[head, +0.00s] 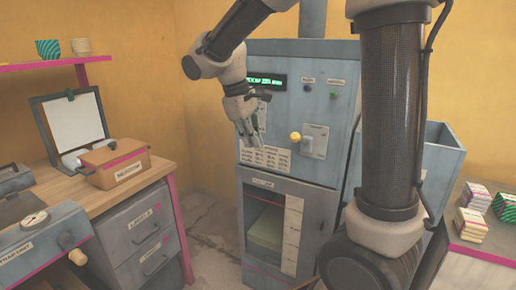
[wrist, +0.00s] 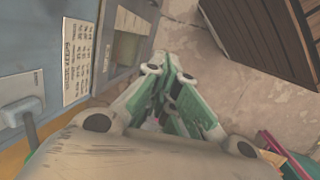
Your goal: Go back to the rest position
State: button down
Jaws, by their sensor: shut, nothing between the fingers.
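My gripper (head: 247,130) is in front of the upper part of the blue-grey cabinet machine (head: 290,65), its fingers pointing down. In the wrist view the gripper (wrist: 185,122) shows its green and white fingers drawn together, with nothing seen between them. The machine has a lit green display (head: 266,80), a yellow knob (head: 295,137) and a printed sheet (head: 265,156) on its front. The sheet also shows in the wrist view (wrist: 77,62), left of the fingers. I cannot tell whether the fingers touch the panel.
A pink-edged shelf (head: 55,64) hangs above. Small stacks (head: 471,223) lie on a right counter. Bare floor (head: 210,225) shows between desk and machine.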

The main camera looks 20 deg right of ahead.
jog(key=shift+a+r, duration=0.1)
dwell(0.4)
jog(key=s+d+r+m+t+y, duration=0.1)
jog(key=s+d, duration=0.4)
jog(key=s, duration=0.5)
jog(key=s+d+r+m+t+y, duration=0.1)
jog(key=s+d+m+t+y, duration=0.1)
jog(key=s+m, duration=0.4)
jog(key=s+d+t, duration=0.1)
jog(key=s+d, duration=0.1)
jog(key=s, duration=0.2)
jog(key=shift+s+d, duration=0.15)
jog(key=shift+d, duration=0.25)
jog(key=shift+r, duration=0.1)
dwell(0.6)
